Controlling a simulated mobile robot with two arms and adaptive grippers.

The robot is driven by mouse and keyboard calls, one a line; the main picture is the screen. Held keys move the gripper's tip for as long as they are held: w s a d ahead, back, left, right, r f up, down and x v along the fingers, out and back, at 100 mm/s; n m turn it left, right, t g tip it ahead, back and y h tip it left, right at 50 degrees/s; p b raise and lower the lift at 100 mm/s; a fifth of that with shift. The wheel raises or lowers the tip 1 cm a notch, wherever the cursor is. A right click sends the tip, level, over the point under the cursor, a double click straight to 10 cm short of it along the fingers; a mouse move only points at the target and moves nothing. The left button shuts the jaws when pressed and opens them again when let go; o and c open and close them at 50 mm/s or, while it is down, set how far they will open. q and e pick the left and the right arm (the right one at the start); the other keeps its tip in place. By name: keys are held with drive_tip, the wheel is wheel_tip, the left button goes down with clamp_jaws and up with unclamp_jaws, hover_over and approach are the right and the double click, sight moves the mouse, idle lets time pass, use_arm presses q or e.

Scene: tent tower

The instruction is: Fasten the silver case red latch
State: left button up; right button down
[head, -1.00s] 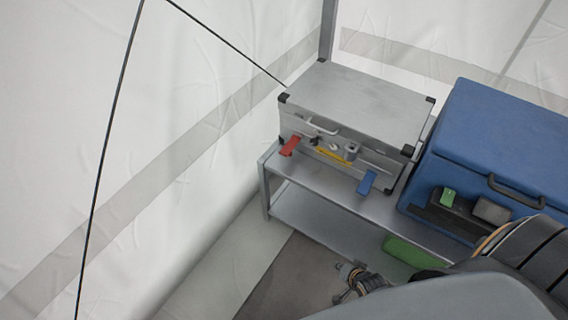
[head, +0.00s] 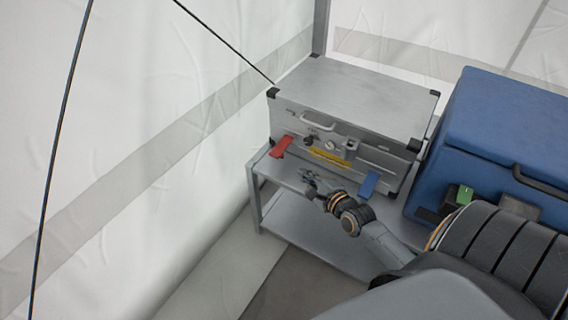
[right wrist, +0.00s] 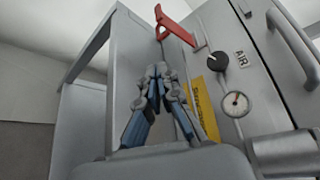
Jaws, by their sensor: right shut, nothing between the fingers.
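The silver case (head: 357,92) stands lid down on the grey shelf's top board, in the head view. The red latch (head: 282,147) hangs on the left of its front face and sticks outward; it also shows in the right wrist view (right wrist: 176,27), at the top. A blue latch (head: 368,184) sticks out on the right of the front. My right gripper (head: 308,178) is in front of the case, below and to the right of the red latch, apart from it. In the right wrist view its fingers (right wrist: 158,72) are together and empty. My left gripper is out of view.
The case front carries a handle (head: 318,122), a black knob (right wrist: 217,62), a gauge (right wrist: 236,104) and a yellow label (head: 329,158). A blue cooler box (head: 505,140) stands at the right. The shelf (head: 283,205) has a lower board. White tent wall lies at left.

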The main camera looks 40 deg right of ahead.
sight(282, 148)
drive_tip(key=shift+d, duration=0.3)
drive_tip(key=shift+s+r, duration=0.15)
drive_tip(key=shift+w+f, duration=0.2)
drive_tip(key=shift+w, duration=0.05)
drive_tip(key=shift+b+x, duration=0.5)
drive_tip(key=shift+x, duration=0.5)
drive_tip(key=b+x, duration=0.1)
drive_tip(key=x, duration=0.3)
drive_tip(key=shift+w+f, duration=0.2)
drive_tip(key=shift+w, duration=0.1)
drive_tip(key=shift+b+x, duration=0.55)
drive_tip(key=shift+x, duration=0.45)
drive_tip(key=shift+w+d, duration=0.1)
drive_tip(key=shift+w, duration=0.3)
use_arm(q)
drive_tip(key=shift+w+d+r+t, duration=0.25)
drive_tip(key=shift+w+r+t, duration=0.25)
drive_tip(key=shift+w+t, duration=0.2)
